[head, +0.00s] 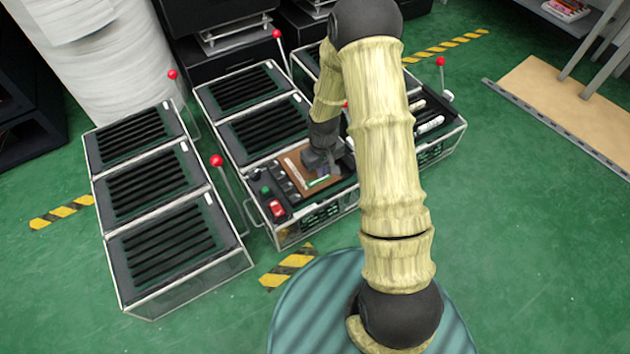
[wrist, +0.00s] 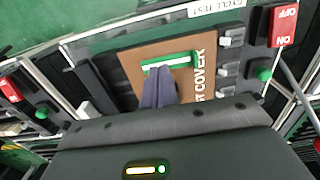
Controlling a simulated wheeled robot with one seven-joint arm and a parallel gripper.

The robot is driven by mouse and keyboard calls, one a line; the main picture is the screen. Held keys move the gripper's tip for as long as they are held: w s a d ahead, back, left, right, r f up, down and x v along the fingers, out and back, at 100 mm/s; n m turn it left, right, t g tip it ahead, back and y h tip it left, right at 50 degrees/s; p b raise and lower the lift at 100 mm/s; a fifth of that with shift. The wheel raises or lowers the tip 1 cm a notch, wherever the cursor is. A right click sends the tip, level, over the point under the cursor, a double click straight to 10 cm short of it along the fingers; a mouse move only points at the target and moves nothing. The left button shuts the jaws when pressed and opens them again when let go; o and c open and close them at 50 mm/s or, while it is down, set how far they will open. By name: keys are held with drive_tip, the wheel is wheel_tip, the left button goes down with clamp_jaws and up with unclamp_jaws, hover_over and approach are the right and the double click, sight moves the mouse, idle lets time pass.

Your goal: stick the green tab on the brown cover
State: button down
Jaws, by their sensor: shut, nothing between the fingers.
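The brown cover (head: 291,167) lies flat on the panel of the middle fixture; it also shows in the wrist view (wrist: 130,66) with white lettering. The green tab (wrist: 182,59), with a white strip along it, lies on the brown cover; in the head view the tab (head: 318,182) is at the cover's near side. My gripper (wrist: 158,73) is shut and empty, its fingertips at the tab's lower edge. I cannot tell if they touch the tab. In the head view my gripper (head: 318,168) points down over the cover and hides part of it.
A red switch (head: 277,208), a green button (head: 266,190) and small grey toggles (wrist: 231,42) sit beside the cover. A red-knobbed lever (head: 217,161) stands left of the panel. Slatted fixtures (head: 160,245) stand at left.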

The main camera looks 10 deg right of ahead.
drive_tip(key=shift+f+b, duration=0.45)
drive_tip(key=shift+f, duration=0.4)
idle(0.5)
idle(0.4)
drive_tip(key=shift+r+p, duration=3.55)
drive_tip(key=shift+p, duration=0.15)
drive_tip(key=s+r+m+t+p, duration=0.1)
drive_tip(key=s+r+p, duration=0.4)
drive_tip(key=r, duration=0.8)
drive_tip(key=s+r+m+t+p, duration=0.1)
drive_tip(key=s+r+p, duration=0.4)
drive_tip(key=r, duration=0.7)
drive_tip(key=s+r+m+t+p, duration=0.15)
drive_tip(key=s+r+p, duration=0.3)
drive_tip(key=r, duration=0.85)
wheel_tip(320, 180, up, 37)
drive_tip(key=p, duration=3.8)
drive_tip(key=shift+r+g, duration=0.15)
drive_tip(key=shift+g, duration=0.3)
